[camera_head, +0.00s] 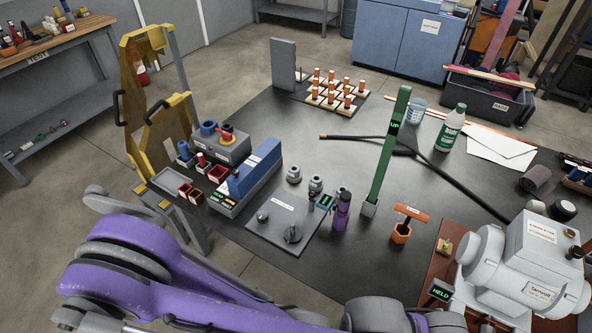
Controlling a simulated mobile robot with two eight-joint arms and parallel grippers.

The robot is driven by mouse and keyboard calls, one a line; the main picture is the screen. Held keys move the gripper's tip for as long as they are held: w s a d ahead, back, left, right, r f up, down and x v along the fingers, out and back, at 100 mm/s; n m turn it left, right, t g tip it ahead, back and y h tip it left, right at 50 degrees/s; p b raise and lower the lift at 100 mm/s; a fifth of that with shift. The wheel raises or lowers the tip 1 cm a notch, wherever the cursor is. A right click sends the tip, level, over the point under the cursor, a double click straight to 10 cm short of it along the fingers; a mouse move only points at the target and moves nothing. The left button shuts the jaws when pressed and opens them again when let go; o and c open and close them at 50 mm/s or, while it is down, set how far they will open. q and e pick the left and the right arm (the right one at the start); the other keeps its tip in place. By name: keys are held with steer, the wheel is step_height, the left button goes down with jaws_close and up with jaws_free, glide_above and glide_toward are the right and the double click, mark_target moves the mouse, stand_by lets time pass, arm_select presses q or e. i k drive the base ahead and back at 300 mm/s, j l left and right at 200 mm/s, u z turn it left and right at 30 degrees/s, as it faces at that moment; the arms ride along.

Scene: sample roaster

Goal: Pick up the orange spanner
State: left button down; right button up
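An orange T-shaped tool, likely the orange spanner (412,213), stands upright with its crossbar on top. Its lower end is in a small orange holder (401,234) on the dark table, right of the green upright post. A small label lies on the crossbar. My purple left arm crosses the bottom of the head view from the left, in front of the table's near edge. Its gripper is not clearly visible at the bottom edge. My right gripper is not in view.
The white-grey machine (521,258) stands close to the right, with a brass piece (445,247) beside it. The green post (390,145) and a purple upright object (342,211) stand left of the tool. A black rod (455,180) lies behind. Open table lies between them.

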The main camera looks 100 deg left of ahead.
mark_target(411, 212)
steer(key=u, duration=3.25)
